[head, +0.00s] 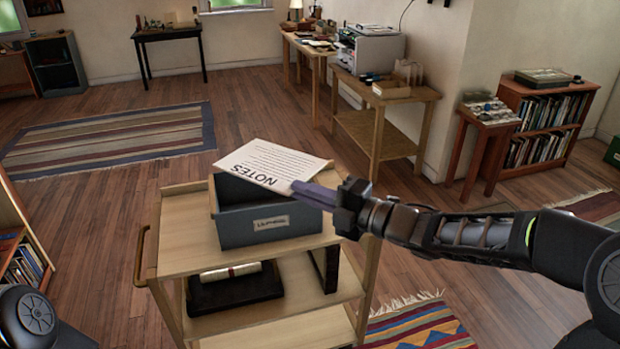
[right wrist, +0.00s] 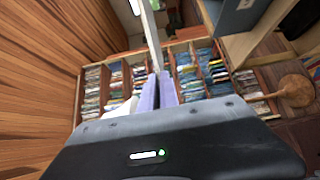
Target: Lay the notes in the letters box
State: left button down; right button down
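The notes (head: 275,165) are a white sheet with the heading NOTES, held roughly flat over the letters box (head: 237,236). The box is an open-topped dark grey-blue box with a small label on its front, standing on the top shelf of a wooden cart. My right gripper (head: 315,194) reaches in from the right with its purple fingers shut on the near right edge of the sheet. In the right wrist view the notes (right wrist: 151,38) show nearly edge-on between the fingers (right wrist: 156,92). The sheet hides much of the box's inside. My left gripper is out of view.
The wooden cart (head: 180,262) has a handle on its left and a dark case (head: 234,290) on its middle shelf. A side table (head: 400,150) with a printer stands behind it. Striped rugs (head: 110,140) lie on the floor. Open floor is left of the cart.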

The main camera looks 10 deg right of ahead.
jog(key=s+d+f+b, duration=0.1)
jog(key=s+d+f, duration=0.1)
jog(key=f, duration=0.6)
jog(key=s+d+f+n+g+y+b, duration=0.1)
jog(key=s+f, duration=0.3)
jog(key=f, duration=0.5)
jog(key=s+d+f+g+b, duration=0.1)
jog(key=s+d+f, duration=0.2)
jog(key=f, duration=0.5)
jog(key=shift+s+f+n+y, duration=0.2)
jog(key=shift+f+n+y, duration=0.1)
jog(key=shift+f+y, duration=0.1)
jog(key=shift+a, duration=0.1)
